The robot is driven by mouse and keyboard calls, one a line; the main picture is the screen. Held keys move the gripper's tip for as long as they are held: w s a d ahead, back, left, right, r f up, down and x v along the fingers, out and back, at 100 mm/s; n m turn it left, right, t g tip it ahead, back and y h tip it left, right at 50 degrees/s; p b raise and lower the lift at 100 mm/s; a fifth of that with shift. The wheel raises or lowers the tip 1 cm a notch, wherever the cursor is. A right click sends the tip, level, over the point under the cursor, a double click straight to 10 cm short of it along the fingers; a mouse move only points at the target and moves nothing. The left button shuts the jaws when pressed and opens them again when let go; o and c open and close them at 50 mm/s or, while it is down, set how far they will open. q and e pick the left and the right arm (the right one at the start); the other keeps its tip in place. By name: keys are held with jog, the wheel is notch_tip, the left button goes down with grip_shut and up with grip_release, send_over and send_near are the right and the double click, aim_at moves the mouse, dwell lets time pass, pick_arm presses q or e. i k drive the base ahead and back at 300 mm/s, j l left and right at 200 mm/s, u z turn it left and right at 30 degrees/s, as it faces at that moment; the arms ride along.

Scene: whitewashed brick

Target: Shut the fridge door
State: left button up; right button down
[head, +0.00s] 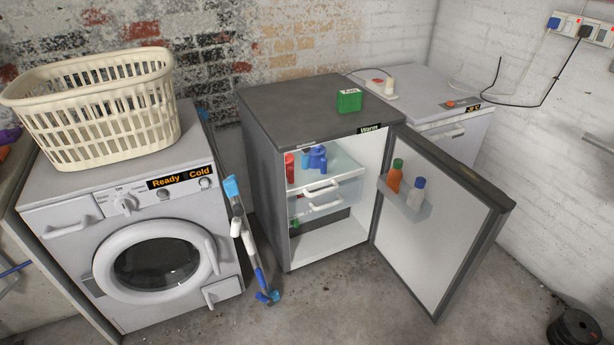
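The small dark grey fridge (262,170) stands in the middle of the head view. Its door (425,225) is wide open, hinged on the right side and swung out toward the front right, with its white inner face showing. The door shelf holds an orange bottle with a green cap (394,178) and a white bottle with a blue cap (416,194). Inside the fridge are a red can (290,167), blue items (316,158) and a clear drawer (322,200). A label on the fridge's top edge reads "Warm". Neither of my grippers is in view.
A washing machine (75,250) with a cream basket (95,120) on top stands left. A blue and grey stick-like thing (245,238) leans between it and the fridge. A white chest freezer (440,110) stands behind. A black round object (575,328) lies bottom right. Floor before the fridge is clear.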

aim_at(435, 253)
jog(key=i+l+z, duration=0.15)
jog(key=i, duration=0.3)
jog(key=i+l+z, duration=0.15)
jog(key=i, duration=0.3)
